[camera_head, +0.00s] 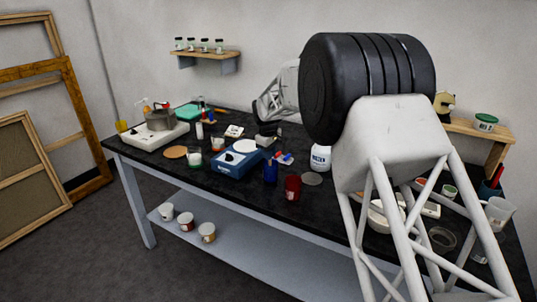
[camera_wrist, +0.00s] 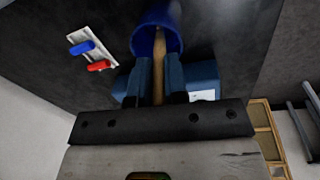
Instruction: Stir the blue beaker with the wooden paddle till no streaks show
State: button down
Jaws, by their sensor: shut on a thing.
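The blue beaker (camera_head: 270,172) stands upright on the black worktop in the head view, between a blue device and a red beaker. In the wrist view the blue beaker (camera_wrist: 143,42) opens just beyond my fingertips. My gripper (camera_wrist: 159,75) is shut on the wooden paddle (camera_wrist: 158,68), a pale brown stick between the two fingers. The paddle's far end reaches over or into the beaker's mouth; how deep I cannot tell. The beaker's contents and any streaks cannot be made out. In the head view my paddle is too small to make out.
The red beaker (camera_head: 292,188) stands close right of the blue one. The blue device (camera_head: 230,168) with a white disc is to the left. A white rack with blue and red pieces (camera_wrist: 84,50) lies nearby. A white jar (camera_head: 320,158) stands behind. A glass (camera_head: 194,160) stands further left.

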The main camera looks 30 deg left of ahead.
jog(key=shift+r, duration=0.15)
dwell(0.3)
jog(key=shift+s+r, duration=0.2)
jog(key=shift+r, duration=1.85)
jog(key=shift+s+r, duration=0.2)
jog(key=shift+r, duration=1.95)
jog(key=shift+r, duration=2.35)
jog(key=shift+d, duration=0.1)
